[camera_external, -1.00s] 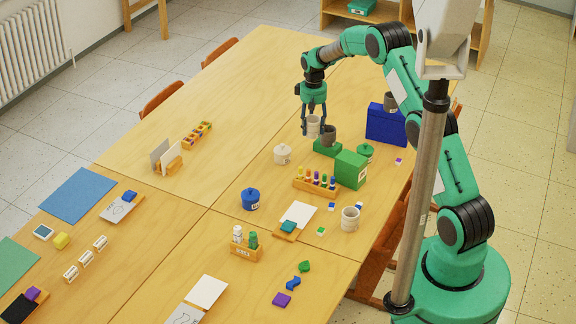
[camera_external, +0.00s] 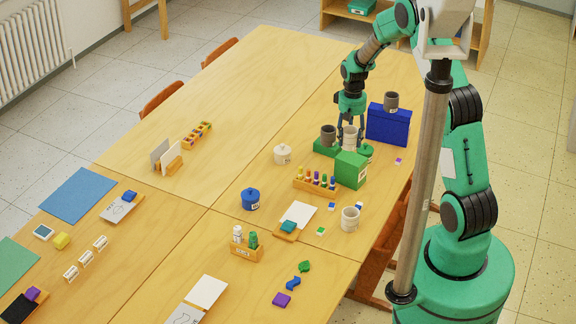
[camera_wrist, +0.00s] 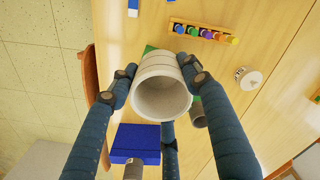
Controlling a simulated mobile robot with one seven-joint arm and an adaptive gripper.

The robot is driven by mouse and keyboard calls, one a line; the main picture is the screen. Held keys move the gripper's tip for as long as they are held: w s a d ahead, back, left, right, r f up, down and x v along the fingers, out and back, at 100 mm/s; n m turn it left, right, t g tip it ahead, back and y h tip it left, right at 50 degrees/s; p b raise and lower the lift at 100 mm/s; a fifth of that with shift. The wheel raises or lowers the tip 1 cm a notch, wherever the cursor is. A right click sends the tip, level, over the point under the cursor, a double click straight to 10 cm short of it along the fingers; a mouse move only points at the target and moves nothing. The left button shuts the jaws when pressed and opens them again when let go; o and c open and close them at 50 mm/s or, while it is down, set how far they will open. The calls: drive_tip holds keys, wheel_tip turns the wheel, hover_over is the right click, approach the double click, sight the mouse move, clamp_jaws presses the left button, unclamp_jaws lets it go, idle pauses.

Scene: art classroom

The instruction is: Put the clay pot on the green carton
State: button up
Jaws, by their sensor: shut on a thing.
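My gripper (camera_external: 350,141) is shut on a pale ribbed clay pot (camera_external: 349,134) and holds it upright. In the wrist view the pot (camera_wrist: 160,88) sits between my fingers (camera_wrist: 158,76), with its open mouth toward the camera. The green carton (camera_external: 350,170) stands on the table; in the external view the pot appears just above and behind its top. I cannot tell the exact gap between them.
A dark pot (camera_external: 328,132) stands on a low green block (camera_external: 324,149) to the left. A blue box (camera_external: 388,127) with a grey pot (camera_external: 391,101) is behind right. A green lidded jar (camera_external: 367,152) is close by. A peg rack (camera_external: 316,186) lies in front.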

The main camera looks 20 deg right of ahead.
drive_tip(key=s+d+m+p, duration=0.15)
drive_tip(key=s+d, duration=0.25)
drive_tip(key=s, duration=0.7)
wheel_tip(320, 180, down, 5)
drive_tip(key=shift+w+r+p, duration=0.1)
drive_tip(key=shift+r+p, duration=0.1)
drive_tip(key=shift+p, duration=0.1)
hover_over(352, 157)
drive_tip(key=shift+f+p, duration=0.4)
drive_tip(key=shift+f, duration=0.35)
drive_tip(key=shift+f, duration=0.1)
drive_tip(key=shift+f, duration=1.65)
drive_tip(key=shift+f, duration=0.15)
